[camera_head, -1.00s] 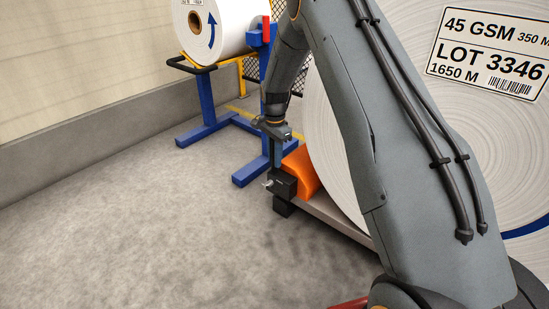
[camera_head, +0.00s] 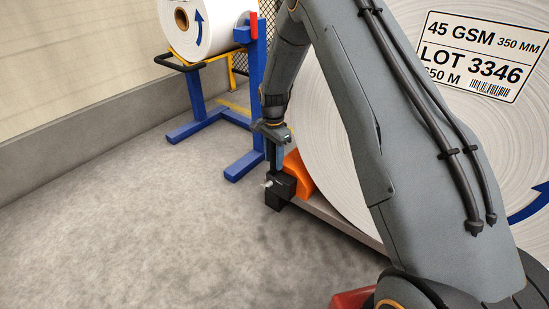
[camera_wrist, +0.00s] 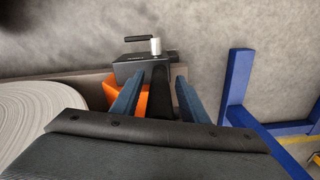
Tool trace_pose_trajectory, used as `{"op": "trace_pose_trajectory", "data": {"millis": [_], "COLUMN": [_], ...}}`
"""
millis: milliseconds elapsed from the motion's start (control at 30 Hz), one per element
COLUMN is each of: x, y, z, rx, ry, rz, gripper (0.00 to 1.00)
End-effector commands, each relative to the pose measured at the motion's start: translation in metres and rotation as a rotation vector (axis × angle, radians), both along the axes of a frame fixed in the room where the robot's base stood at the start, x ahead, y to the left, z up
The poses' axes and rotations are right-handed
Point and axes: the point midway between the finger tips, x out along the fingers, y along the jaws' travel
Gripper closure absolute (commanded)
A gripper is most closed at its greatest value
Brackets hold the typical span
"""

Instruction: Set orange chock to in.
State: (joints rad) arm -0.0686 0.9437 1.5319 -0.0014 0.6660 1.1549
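In the wrist view the chock (camera_wrist: 139,99) lies behind and below the black block (camera_wrist: 138,68), and the handle (camera_wrist: 154,43) shows on top. My gripper (camera_wrist: 158,92) points down at the block. Its two blue fingers are apart, with a dark upright post between them and gaps on both sides. Contact cannot be told.
A blue stand (camera_head: 255,95) carrying a smaller white roll (camera_head: 212,22) is behind and left of the chock. A low concrete wall (camera_head: 70,147) runs along the left. The concrete floor (camera_head: 150,230) in front is clear. A label (camera_head: 470,55) marks the big roll.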

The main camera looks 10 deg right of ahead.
Motion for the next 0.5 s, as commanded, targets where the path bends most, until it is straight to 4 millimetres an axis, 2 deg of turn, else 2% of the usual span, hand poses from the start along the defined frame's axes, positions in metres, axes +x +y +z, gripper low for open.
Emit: {"op": "trace_pose_trajectory", "data": {"millis": [333, 500], "x": [0.000, 0.000], "y": [0.000, -0.001], "z": [0.003, 0.019], "rx": [0.000, 0.001], "ry": [-0.001, -0.002], "rz": [-0.001, -0.002], "gripper": [0.60, 0.60]}}
